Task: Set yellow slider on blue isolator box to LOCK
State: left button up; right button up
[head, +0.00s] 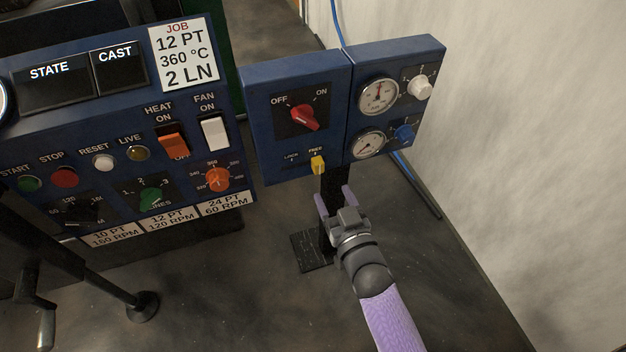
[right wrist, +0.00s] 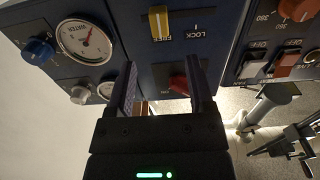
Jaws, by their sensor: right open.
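The blue isolator box (head: 262,150) hangs on a dark post in the middle of the head view. Its yellow slider (head: 317,165) is low on the front, at the FREE label, with LOCK to its left. In the right wrist view, which is upside down, the yellow slider (right wrist: 159,22) is again by FREE, with LOCK to the right. My right gripper (head: 334,197) is open and empty, just below the box and apart from the slider. Its two fingers (right wrist: 162,80) show spread in the right wrist view. My left gripper is not in view.
A red OFF/ON knob (head: 304,117) sits above the slider. To the right is a blue panel with gauges (head: 379,97), a white knob (head: 420,87) and a blue knob (head: 404,133). A control panel with an orange switch (head: 173,144) stands left. The floor below is mostly clear.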

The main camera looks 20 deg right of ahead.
aim_at(320, 169)
jog(key=w+b, duration=0.1)
jog(key=w, duration=0.1)
jog(key=w+b, duration=0.1)
jog(key=w, duration=0.1)
jog(key=w+b, duration=0.1)
jog(key=w, duration=0.1)
jog(key=shift+w+a+f, duration=0.1)
jog(key=shift+w+f, duration=0.15)
jog(key=shift+w, duration=0.15)
jog(key=shift+w+r, duration=0.15)
jog(key=shift+w, duration=0.1)
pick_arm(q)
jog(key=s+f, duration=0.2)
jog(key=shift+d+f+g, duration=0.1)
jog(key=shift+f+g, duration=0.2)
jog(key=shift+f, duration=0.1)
pick_arm(e)
grip_shut()
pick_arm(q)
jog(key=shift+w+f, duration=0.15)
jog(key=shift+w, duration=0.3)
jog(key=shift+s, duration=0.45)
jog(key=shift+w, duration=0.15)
